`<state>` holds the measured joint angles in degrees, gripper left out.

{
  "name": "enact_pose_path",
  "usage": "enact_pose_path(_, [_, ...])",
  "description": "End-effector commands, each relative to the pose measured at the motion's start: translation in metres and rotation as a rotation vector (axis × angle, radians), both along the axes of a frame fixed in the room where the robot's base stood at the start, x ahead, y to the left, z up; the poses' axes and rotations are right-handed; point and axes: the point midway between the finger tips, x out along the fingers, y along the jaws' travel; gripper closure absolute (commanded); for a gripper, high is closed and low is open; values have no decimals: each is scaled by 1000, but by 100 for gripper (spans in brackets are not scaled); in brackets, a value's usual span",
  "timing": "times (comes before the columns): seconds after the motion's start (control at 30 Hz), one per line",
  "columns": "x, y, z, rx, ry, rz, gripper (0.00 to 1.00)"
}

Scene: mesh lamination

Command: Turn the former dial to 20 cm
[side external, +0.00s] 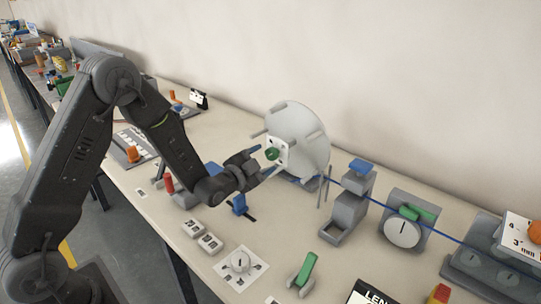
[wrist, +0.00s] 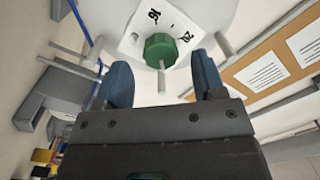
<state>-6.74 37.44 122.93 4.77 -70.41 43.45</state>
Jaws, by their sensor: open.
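The former dial is a green knob (side external: 272,154) on a white plate (side external: 284,150) at the front of a large pale grey disc-shaped former (side external: 312,138). In the wrist view the green knob (wrist: 160,50) sits at the upper middle, with the numbers 16 and 20 printed on the plate (wrist: 133,42) around it. I cannot tell which number the knob points to. My gripper (side external: 263,165) is open, facing the knob from the left. In the wrist view its two blue fingers (wrist: 162,72) stand apart to either side, just short of the knob, with nothing between them.
Grey pegs (wrist: 162,80) stick out from the former around the plate. A blue line runs right from the former past a grey stand with a blue top (side external: 352,195) and a dial unit with a green handle (side external: 405,228).

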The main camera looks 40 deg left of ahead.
Motion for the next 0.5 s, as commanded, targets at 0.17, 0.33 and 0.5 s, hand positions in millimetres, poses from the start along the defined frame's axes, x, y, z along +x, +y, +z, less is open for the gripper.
enact_pose_path(0.17, [26,1,-1,-1,1,-1,37])
enact_pose_path(0.33, [37,1,0,-1,1,0,37])
enact_pose_path(0.5, [39,2,0,-1,1,0,37])
